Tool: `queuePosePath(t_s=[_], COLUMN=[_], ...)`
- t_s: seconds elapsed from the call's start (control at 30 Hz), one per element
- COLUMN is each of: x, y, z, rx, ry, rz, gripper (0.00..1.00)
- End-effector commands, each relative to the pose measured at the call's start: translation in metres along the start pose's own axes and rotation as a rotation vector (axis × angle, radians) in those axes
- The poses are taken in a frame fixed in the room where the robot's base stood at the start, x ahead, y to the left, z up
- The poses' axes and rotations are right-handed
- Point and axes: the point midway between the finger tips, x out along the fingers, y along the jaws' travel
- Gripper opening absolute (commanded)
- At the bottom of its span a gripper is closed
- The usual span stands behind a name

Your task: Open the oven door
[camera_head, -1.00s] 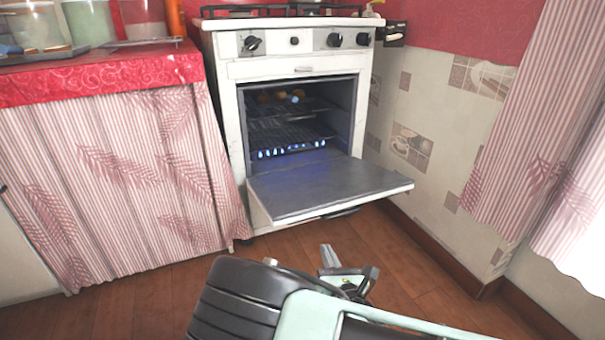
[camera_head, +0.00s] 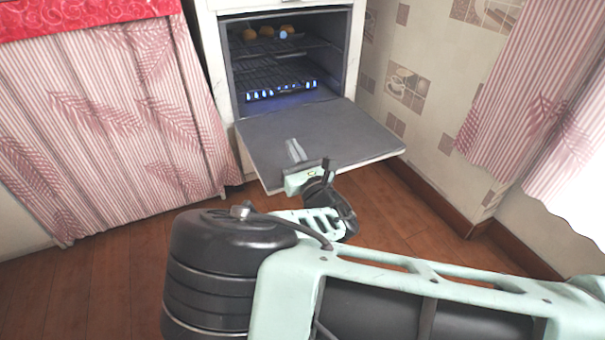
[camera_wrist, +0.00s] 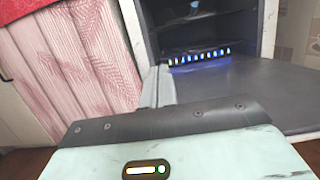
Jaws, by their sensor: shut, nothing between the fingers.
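The white oven (camera_head: 222,90) stands against the back wall. Its door (camera_head: 345,135) is folded down and lies about level, with the dark inner face up. The cavity is open, with wire racks (camera_head: 265,70), a row of blue flames and some round brown items on the upper rack. My gripper (camera_head: 294,150) is shut and empty, over the front part of the lowered door; I cannot tell whether it touches. In the wrist view the shut fingers (camera_wrist: 158,86) point toward the cavity, with the door (camera_wrist: 250,95) to their right. The door's outer face and handle are hidden.
A counter with a striped pink curtain (camera_head: 100,130) stands left of the oven. A tiled wall (camera_head: 420,90) and another striped curtain (camera_head: 530,100) are on the right. Wooden floor (camera_head: 100,280) is clear in front of the counter.

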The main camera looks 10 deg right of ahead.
Motion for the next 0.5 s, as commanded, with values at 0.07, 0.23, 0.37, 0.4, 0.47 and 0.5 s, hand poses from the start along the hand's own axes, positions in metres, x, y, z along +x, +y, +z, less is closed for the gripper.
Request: queuePosePath(t_s=[0.07, 0.23, 0.37, 0.4, 0.47, 0.5], x=[0.007, 0.017, 0.019, 0.019, 0.019, 0.019], y=[0.000, 0.000, 0.000, 0.000, 0.000, 0.000], z=[0.007, 0.018, 0.020, 0.021, 0.021, 0.021], rx=[0.002, 0.001, 0.000, 0.000, 0.000, 0.000], ry=[-0.002, -0.001, 0.000, 0.001, 0.001, 0.001], rz=[-0.003, -0.001, -0.001, -0.001, -0.001, 0.000], gripper=[0.00, 0.00, 0.00, 0.00, 0.00, 0.00])
